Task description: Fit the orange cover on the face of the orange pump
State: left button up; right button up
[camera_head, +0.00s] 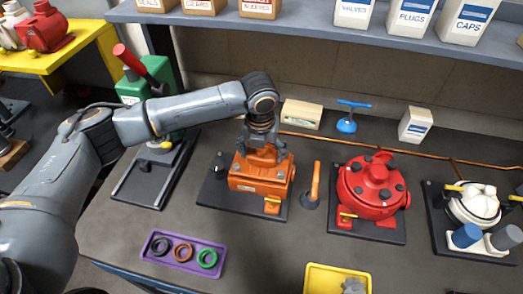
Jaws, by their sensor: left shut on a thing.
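The orange pump (258,184) sits on a dark base plate in the middle of the bench. My left gripper (262,146) comes down over the pump from above and behind. It is shut on an orange part at the top of the pump, which looks like the orange cover (265,158). The fingertips are small and partly hidden. The cover and pump share one colour, so I cannot tell whether they touch or are seated. My right gripper is not in view.
A red pump (372,184) and a white pump (473,205) stand to the right. An orange-handled tool (315,182) stands close beside the orange pump. A purple tray (187,254) with rings and a yellow tray (337,279) lie in front. A green press (148,85) stands left.

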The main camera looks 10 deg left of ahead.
pick_arm(q)
jog(key=shift+w+f, duration=0.1)
jog(key=shift+f, duration=0.45)
jog(key=o, duration=1.5)
jog(key=shift+o, duration=1.2)
jog(key=shift+s+f, duration=0.15)
jog(key=shift+s, duration=0.05)
notch_tip(320, 180, up, 6)
jog(key=p, duration=0.6)
jog(key=shift+p, duration=0.4)
